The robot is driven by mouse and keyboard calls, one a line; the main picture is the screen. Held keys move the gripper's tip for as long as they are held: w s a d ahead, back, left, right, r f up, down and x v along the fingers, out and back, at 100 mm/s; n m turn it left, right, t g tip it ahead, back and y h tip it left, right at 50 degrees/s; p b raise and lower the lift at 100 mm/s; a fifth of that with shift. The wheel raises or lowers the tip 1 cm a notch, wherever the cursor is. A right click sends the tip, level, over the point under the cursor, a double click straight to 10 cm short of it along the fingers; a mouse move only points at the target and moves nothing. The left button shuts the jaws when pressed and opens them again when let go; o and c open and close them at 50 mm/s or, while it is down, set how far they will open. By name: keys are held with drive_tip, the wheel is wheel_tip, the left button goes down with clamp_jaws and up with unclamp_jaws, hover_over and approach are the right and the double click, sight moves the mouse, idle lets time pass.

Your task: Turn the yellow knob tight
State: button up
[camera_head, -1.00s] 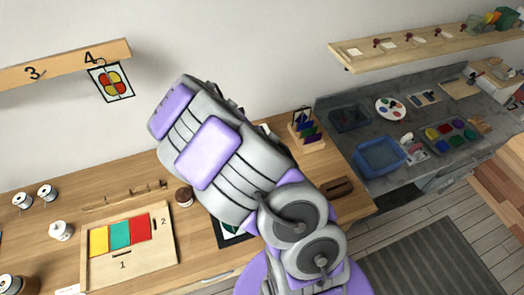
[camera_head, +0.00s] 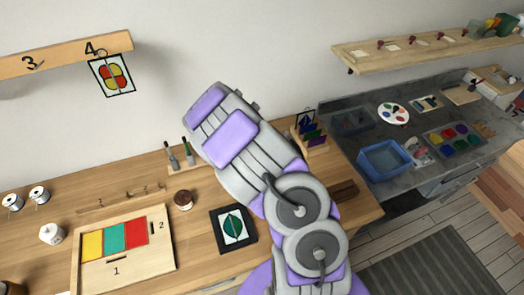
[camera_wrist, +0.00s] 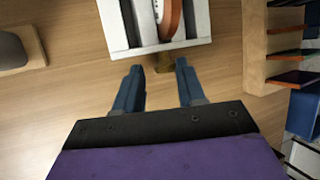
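In the wrist view, a small brownish-yellow knob (camera_wrist: 164,66) sticks out from the near side of a white device (camera_wrist: 196,38). The device holds an orange-and-white wheel (camera_wrist: 174,18). My gripper (camera_wrist: 158,75) is open, with its two blue fingers apart and their tips near the knob, one to each side. I see no finger touching the knob, and I cannot tell how deep it sits between them. In the head view my arm hides the gripper, the knob and the device.
A wooden rack (camera_wrist: 272,45) with coloured glass pieces stands close on the right in the wrist view. A grey object (camera_wrist: 14,50) is at the left. In the head view, a framed leaf picture (camera_head: 233,228) and a dark round jar (camera_head: 184,200) lie on the bench.

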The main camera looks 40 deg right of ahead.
drive_tip(key=shift+d+f, duration=0.2)
drive_tip(key=shift+d, duration=0.45)
drive_tip(key=c, duration=0.3)
drive_tip(key=shift+d, duration=0.1)
drive_tip(key=shift+c, duration=0.8)
drive_tip(key=shift+w+a, duration=0.15)
drive_tip(key=shift+a, duration=0.1)
clamp_jaws()
drive_tip(key=shift+r, duration=0.1)
drive_tip(key=shift+o, duration=1.1)
unclamp_jaws()
drive_tip(key=shift+o, duration=0.9)
drive_tip(key=shift+a, duration=0.1)
